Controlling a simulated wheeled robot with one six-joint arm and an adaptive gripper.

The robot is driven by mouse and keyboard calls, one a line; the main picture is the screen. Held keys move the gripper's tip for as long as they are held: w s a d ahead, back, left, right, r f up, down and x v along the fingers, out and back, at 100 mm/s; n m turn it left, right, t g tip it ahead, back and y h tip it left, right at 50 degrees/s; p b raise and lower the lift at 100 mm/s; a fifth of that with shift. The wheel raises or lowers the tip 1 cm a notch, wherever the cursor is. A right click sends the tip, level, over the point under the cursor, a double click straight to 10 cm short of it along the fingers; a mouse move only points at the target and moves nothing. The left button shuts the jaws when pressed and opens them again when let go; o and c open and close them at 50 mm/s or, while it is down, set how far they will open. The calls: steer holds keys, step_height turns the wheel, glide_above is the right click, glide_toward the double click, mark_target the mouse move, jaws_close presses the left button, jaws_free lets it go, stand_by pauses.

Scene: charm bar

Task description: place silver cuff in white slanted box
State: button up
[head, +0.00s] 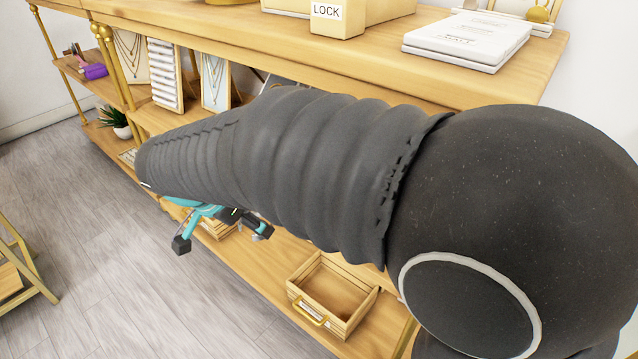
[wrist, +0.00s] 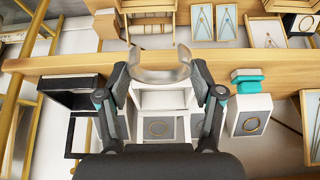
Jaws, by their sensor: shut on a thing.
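A silver cuff (wrist: 160,70), a wide open band, is held between the two fingertips of my gripper (wrist: 160,78) in the wrist view. The fingers are set apart by the cuff's width. In the head view my gripper (head: 222,238) hangs beyond my dark arm, over the lower shelf; I cannot make out the cuff there. A white box (wrist: 163,99) shows between the fingers in the wrist view, beyond the cuff. It seems to be the white slanted box, but its slant is unclear. The cuff is apart from it, as far as I can tell. My arm hides much of the shelf.
A white card with a ring (wrist: 250,122) and a teal item (wrist: 247,80) are at right. A black open box (wrist: 85,97) is at left. A wooden open drawer box (head: 332,298) sits on the lower shelf. Necklace stands (head: 215,82) line the middle shelf.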

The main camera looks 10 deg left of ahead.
steer(key=w+d, duration=0.3)
steer(key=w, duration=0.2)
steer(key=w+d+p, duration=0.1)
steer(key=w+d, duration=0.2)
steer(key=w, duration=0.2)
steer(key=w+d+p, duration=0.1)
steer(key=w+d, duration=0.2)
steer(key=w, duration=0.2)
steer(key=shift+w+r, duration=0.1)
steer(key=shift+w, duration=0.15)
steer(key=shift+f, duration=1.8)
steer(key=shift+f, duration=0.15)
steer(key=o, duration=1.1)
steer(key=shift+o, duration=0.2)
steer(key=shift+r, duration=0.25)
steer(key=v, duration=1.2)
steer(key=shift+f, duration=0.1)
